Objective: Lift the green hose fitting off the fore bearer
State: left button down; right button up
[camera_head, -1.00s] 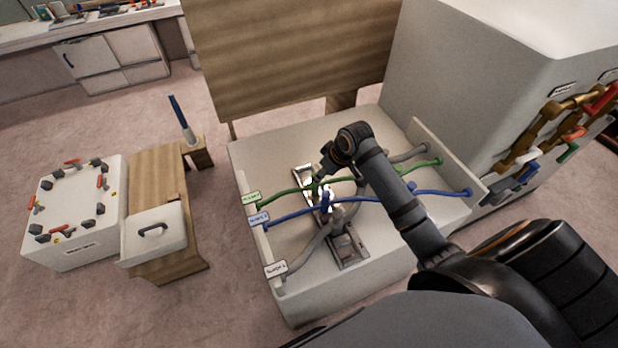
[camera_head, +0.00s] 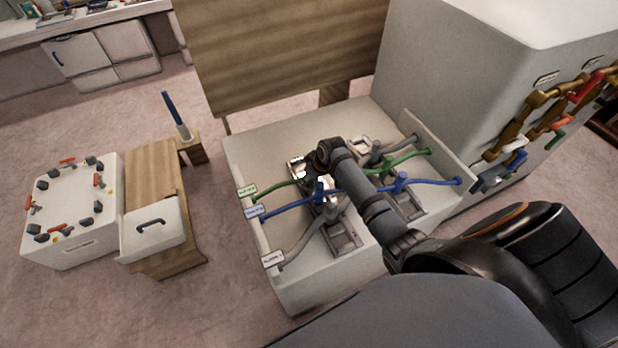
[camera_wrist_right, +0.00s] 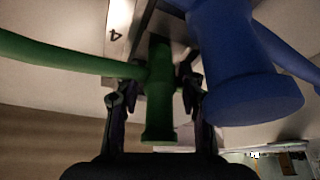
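The green hose fitting (camera_wrist_right: 160,105) hangs between the two fingers of my right gripper (camera_wrist_right: 158,90) in the right wrist view. A gap shows on both sides of its stem, so the gripper is open around it. In the head view my right arm comes in from the right and its gripper (camera_head: 314,171) is low over the left bearer (camera_head: 345,236), hiding the fitting there. The green hose (camera_head: 275,188) runs out from under it to the left. A bearer marked 4 (camera_wrist_right: 117,30) shows behind the fitting. My left gripper is not in view.
A blue fitting (camera_wrist_right: 240,85) stands close beside the right finger. The blue hose (camera_head: 285,208) and grey hose (camera_head: 300,245) run nearby across the white tray (camera_head: 300,290). A second bearer (camera_head: 411,208) lies to the right. A tall white cabinet (camera_head: 460,90) stands behind right.

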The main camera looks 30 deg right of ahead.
grip_shut()
jog(key=shift+r, duration=0.1)
jog(key=shift+r+b, duration=0.35)
jog(key=shift+r, duration=0.1)
jog(key=shift+r+b, duration=0.35)
jog(key=shift+r, duration=0.35)
jog(key=s+d+r, duration=0.8)
jog(key=s+r, duration=0.2)
jog(key=s, duration=0.1)
jog(key=shift+s+r+p, duration=0.25)
jog(key=shift+r+p, duration=0.1)
jog(key=shift+d, duration=0.1)
